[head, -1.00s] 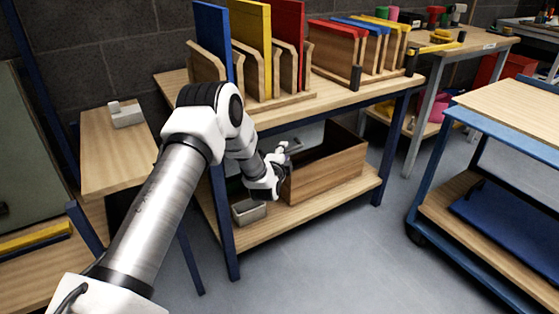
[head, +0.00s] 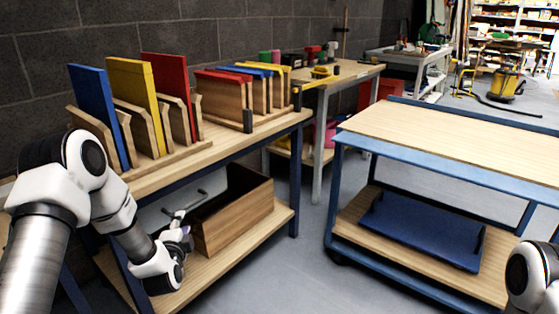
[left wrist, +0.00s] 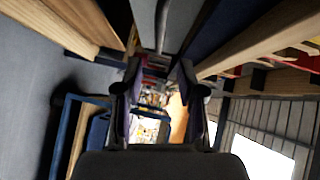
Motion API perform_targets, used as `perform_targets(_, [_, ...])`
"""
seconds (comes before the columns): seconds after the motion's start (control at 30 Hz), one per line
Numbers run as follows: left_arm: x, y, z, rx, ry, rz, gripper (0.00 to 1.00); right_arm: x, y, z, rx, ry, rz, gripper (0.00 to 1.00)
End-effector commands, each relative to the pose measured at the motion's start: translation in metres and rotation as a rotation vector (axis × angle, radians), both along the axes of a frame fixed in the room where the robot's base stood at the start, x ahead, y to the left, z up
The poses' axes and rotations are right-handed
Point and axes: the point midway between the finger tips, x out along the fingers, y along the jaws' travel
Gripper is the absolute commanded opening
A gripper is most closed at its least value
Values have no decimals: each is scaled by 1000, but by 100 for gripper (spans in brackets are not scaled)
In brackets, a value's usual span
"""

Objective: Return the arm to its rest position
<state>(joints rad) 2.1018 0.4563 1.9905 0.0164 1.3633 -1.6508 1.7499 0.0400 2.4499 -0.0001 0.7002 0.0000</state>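My left arm comes in from the left in the head view and reaches down beside the workbench (head: 222,150). Its left gripper (head: 181,222) is at lower-shelf height, close to the left side of an open wooden box (head: 240,222). In the left wrist view the two fingers of the left gripper (left wrist: 159,72) stand apart with nothing held between them. A white rounded link of my right arm shows at the right edge of the head view. My right gripper is out of the picture.
Blue, yellow and red panels (head: 133,90) stand in wooden racks on the bench top. A blue-framed cart (head: 450,135) with a bare wooden top stands at right, a blue tray (head: 420,232) on its lower shelf. Grey floor (head: 290,270) lies open between bench and cart.

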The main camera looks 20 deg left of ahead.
Motion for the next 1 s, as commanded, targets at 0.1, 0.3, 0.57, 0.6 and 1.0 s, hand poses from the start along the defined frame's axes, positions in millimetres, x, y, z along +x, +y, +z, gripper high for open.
perform_targets(0.1, [-3, -5, -16, 6, 29, -11, 39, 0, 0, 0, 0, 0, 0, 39])
perform_targets(0.3, [-52, -81, -112, 1, 291, -165, 39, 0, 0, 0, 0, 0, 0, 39])
perform_targets(0.57, [-223, -172, -231, -540, 787, -51, 39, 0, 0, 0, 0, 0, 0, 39])
perform_targets(0.6, [-251, -179, -239, -628, 848, 21, 39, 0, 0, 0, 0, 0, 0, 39])
perform_targets(1.0, [-374, -194, -224, -1197, 903, 893, 39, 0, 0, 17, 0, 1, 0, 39])
